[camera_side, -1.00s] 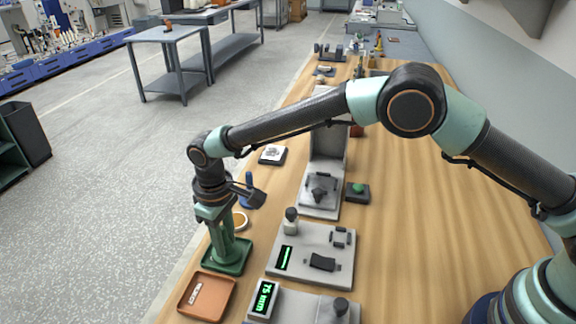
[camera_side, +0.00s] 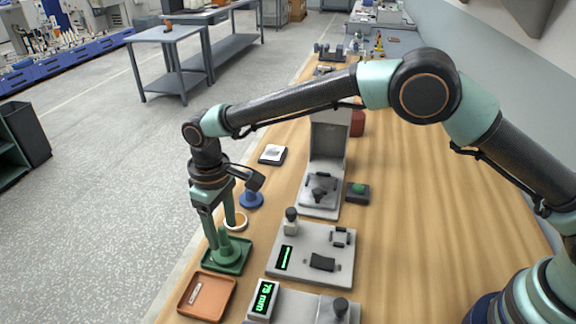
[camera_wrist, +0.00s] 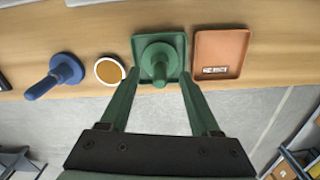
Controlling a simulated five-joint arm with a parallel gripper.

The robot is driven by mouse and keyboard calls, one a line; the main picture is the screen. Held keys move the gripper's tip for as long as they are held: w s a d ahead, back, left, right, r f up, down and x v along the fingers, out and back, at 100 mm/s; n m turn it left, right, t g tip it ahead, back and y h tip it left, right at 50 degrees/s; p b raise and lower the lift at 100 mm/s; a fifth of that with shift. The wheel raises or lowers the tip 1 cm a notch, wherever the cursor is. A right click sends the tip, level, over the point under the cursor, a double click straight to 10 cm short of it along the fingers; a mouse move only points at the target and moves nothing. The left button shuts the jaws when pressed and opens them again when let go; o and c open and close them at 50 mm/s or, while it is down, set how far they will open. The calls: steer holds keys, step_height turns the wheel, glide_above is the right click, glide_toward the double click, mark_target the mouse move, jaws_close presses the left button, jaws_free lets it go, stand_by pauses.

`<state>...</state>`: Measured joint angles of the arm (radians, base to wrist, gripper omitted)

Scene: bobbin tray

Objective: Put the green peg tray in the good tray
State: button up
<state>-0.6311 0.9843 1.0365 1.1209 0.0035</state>
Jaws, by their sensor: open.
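A green peg (camera_side: 224,243) with a round base stands upright in a square green tray (camera_side: 240,260) near the bench's left edge. In the wrist view the peg (camera_wrist: 158,58) sits near the middle of the tray (camera_wrist: 138,42). My gripper (camera_side: 222,236) is open just above the tray. Its two fingertips (camera_wrist: 159,74) are apart, one on each side of the peg, with gaps showing in the wrist view. An orange tray (camera_side: 222,304) lies beside the green one and holds only a small white label, too small to read surely. No label shows on the green tray.
Grey gauge plates (camera_side: 325,240) with green displays stand to the right.

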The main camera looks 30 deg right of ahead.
step_height(320, 180, up, 8)
steer(key=shift+r, duration=0.1)
steer(key=s+d+r+m+t, duration=0.1)
steer(key=d+r+m, duration=0.1)
steer(key=d+r, duration=0.55)
steer(key=s+d+r+m+t, duration=0.15)
steer(key=d+r, duration=0.35)
steer(key=d, duration=0.6)
steer(key=s+d+f+m+t, duration=0.2)
steer(key=s+d+m+t, duration=0.1)
steer(key=s+d, duration=1)
steer(key=shift+s+d+m, duration=0.2)
steer(key=shift+d+m, duration=0.15)
steer(key=shift+d, duration=0.15)
